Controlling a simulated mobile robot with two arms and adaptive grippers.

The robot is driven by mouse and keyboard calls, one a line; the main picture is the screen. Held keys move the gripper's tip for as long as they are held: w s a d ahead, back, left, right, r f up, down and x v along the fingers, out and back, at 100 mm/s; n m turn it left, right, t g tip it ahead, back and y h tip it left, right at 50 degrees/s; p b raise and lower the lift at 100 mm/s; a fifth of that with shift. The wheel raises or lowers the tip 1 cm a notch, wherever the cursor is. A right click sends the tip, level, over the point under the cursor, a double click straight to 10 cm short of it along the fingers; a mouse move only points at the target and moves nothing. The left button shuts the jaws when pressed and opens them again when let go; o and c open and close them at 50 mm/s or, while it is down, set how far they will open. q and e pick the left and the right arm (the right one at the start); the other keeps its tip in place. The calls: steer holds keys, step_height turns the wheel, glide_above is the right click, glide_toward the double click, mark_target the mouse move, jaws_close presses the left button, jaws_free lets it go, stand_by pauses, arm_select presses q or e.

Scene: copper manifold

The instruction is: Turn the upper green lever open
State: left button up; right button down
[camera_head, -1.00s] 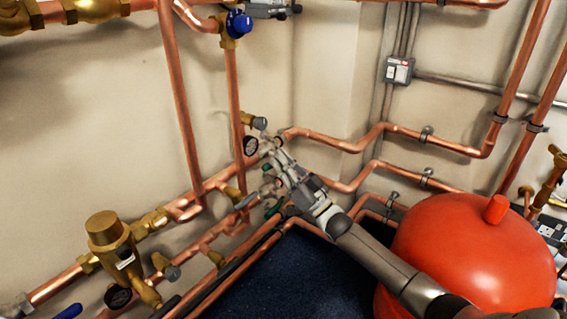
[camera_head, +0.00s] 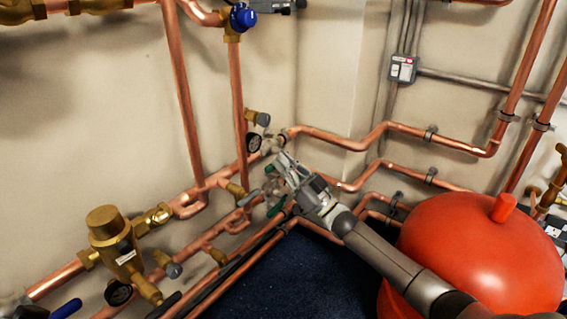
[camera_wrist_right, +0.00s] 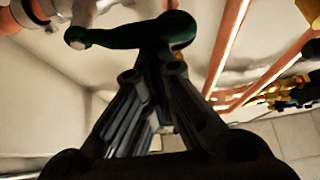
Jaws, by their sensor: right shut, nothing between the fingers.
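A dark green lever (camera_wrist_right: 145,33) lies across the top of the right wrist view, its rounded free end toward the left. My right gripper (camera_wrist_right: 160,65) is shut and empty, with its fingertips close against the lever's underside; I cannot tell whether they touch. In the head view my right gripper (camera_head: 275,164) reaches in from the lower right to the valves by the wall corner and hides much of them. A lower green handle (camera_head: 275,209) shows just below it. My left gripper is not in view.
Copper pipes (camera_head: 340,142) run along both walls around the gripper. A small round gauge (camera_head: 254,142) sits just left of the fingertips. A large red tank (camera_head: 470,250) stands at the right, beside my arm. A brass valve (camera_head: 108,235) is at lower left.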

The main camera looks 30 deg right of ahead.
steer(key=v, duration=0.7)
steer(key=shift+s+f, duration=0.15)
